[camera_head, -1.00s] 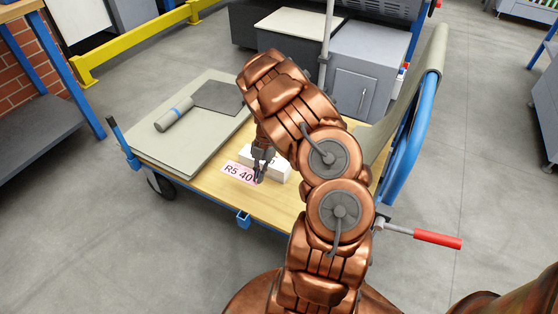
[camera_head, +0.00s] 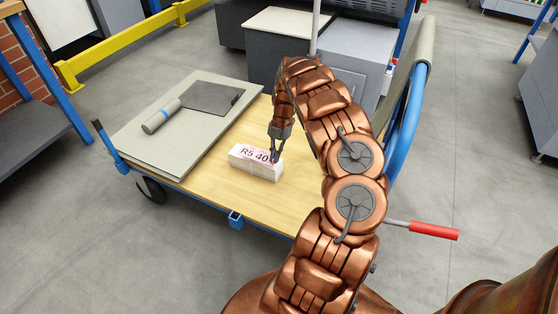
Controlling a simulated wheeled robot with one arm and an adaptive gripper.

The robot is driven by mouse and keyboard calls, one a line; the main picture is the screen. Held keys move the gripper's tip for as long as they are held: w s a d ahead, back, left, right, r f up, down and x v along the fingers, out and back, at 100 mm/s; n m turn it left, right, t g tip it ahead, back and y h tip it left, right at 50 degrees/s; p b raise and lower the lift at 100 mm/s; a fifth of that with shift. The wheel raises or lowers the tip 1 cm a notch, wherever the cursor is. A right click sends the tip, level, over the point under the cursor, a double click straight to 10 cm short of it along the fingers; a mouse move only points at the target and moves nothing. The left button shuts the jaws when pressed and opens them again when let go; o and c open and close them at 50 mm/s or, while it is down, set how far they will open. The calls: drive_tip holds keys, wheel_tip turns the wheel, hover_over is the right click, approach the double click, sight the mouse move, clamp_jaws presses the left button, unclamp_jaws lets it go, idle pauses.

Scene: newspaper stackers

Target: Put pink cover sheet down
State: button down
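The pink cover sheet (camera_head: 254,153), printed "R5 40", appears to lie flat on top of a white paper stack (camera_head: 262,172). The stack sits on the wooden bed of a blue-framed cart. My gripper (camera_head: 275,158) points down at the right end of the sheet, its fingertips at or just above it. The fingers are small here, and I cannot tell whether they still pinch the sheet's edge.
Grey-green boards (camera_head: 160,150) cover the left of the cart bed (camera_head: 215,188), with a grey roll (camera_head: 162,116) and a dark sheet (camera_head: 212,97) on them. The bed's front is bare. A blue handle (camera_head: 405,130) rises at the right.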

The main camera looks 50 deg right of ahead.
sight(277, 168)
drive_tip(key=shift+d+f, duration=0.15)
drive_tip(key=shift+d, duration=0.9)
drive_tip(key=shift+f+b, duration=0.6)
drive_tip(key=shift+f, duration=1.05)
drive_tip(key=shift+a+f, duration=0.1)
drive_tip(key=shift+f, duration=0.05)
drive_tip(key=c, duration=1.3)
unclamp_jaws()
